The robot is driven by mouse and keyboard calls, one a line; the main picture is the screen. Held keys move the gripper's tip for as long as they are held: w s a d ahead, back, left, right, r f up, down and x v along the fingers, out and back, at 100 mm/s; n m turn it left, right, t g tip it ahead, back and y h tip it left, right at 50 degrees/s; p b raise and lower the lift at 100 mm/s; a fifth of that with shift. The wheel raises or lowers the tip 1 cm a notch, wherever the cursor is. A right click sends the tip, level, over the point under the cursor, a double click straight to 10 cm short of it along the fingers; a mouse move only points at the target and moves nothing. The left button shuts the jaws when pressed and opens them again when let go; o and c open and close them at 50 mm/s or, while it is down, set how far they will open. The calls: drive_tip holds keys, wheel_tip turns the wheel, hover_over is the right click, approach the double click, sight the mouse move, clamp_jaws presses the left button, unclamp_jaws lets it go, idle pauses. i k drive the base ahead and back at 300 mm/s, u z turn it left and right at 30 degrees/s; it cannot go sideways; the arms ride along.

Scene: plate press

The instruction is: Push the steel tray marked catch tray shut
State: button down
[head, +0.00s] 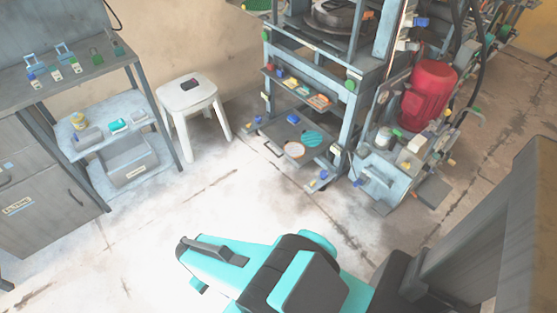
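A low, dark steel tray (274,136) sits near the floor in the lower part of the press frame. It appears to stick out at the front. A pale disc with an orange rim (294,150) and a teal disc (312,138) lie on it. I cannot read any marking on it, so I cannot confirm that it is the catch tray. My teal and dark arm reaches across the bottom of the head view. Its far end, with my gripper (192,264), is over the floor, well apart from the tray. The fingers cannot be made out clearly.
A red motor (429,95) stands on a unit right of the press (350,110). A white stool (190,98) stands left of it. A bench (60,78) with a lower shelf (92,108) and a grey bin (128,166) is at the left. The middle floor is clear.

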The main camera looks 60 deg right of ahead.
sight(278, 131)
drive_tip(key=z, duration=0.1)
drive_tip(key=i, duration=0.95)
drive_tip(key=u, duration=0.05)
